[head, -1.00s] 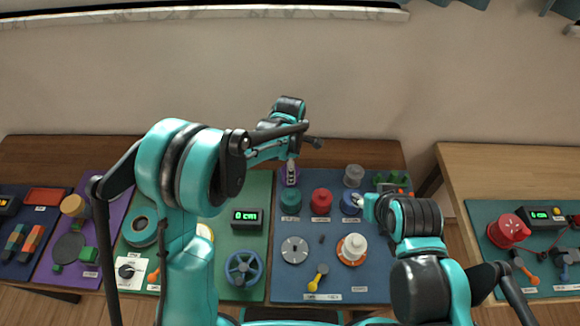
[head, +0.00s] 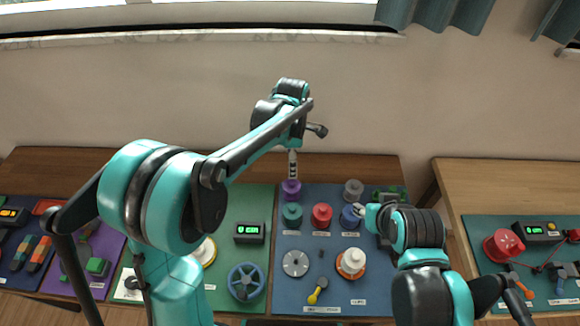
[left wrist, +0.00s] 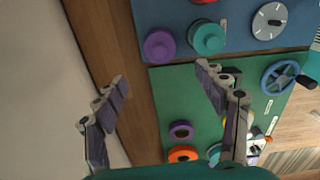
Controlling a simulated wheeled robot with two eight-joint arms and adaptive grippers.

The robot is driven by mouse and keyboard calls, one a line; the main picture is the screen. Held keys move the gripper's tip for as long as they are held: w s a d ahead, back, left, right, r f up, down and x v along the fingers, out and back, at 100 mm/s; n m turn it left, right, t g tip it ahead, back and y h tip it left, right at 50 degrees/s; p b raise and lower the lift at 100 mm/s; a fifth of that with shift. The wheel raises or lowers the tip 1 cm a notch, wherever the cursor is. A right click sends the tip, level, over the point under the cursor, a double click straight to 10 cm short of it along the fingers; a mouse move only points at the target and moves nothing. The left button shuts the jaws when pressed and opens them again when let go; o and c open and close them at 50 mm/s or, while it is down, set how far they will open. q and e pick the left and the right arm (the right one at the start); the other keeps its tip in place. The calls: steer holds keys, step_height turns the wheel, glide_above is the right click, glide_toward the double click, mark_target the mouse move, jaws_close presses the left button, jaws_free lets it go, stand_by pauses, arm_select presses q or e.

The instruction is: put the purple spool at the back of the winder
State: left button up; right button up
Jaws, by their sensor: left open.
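The purple spool (head: 291,190) stands at the back left corner of the blue mat, behind the teal spool (head: 292,214). In the left wrist view the purple spool (left wrist: 159,46) is upright and clear of both fingers. My left gripper (head: 293,163) is above and behind the spool; its fingers (left wrist: 163,82) are spread and empty. My right gripper (head: 362,211) is beside the blue spool (head: 348,219); its fingers are too small to read. I cannot tell which part is the winder.
A red spool (head: 322,214) and a grey spool (head: 353,188) stand close by. A grey disc (head: 295,263), a white cone (head: 351,262) and a yellow crank (head: 316,292) are in front. A blue handwheel (head: 245,282) sits on the green mat (head: 222,262).

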arm_select(q)
steer(key=s+a+r+m+t, duration=0.3)
steer(key=s+a+r+m, duration=0.5)
steer(key=s+a+m, duration=0.15)
steer(key=s+a+f+m+t, duration=0.1)
steer(key=s+a+m+t, duration=0.3)
steer(key=s+m, duration=0.5)
steer(key=a, duration=0.2)
steer(key=shift+s+a+f, duration=0.2)
steer(key=shift+s+a, duration=0.1)
steer(key=shift+a, duration=0.05)
steer(key=shift+m, duration=0.25)
step_height(320, 180, down, 3)
steer(key=b, duration=0.3)
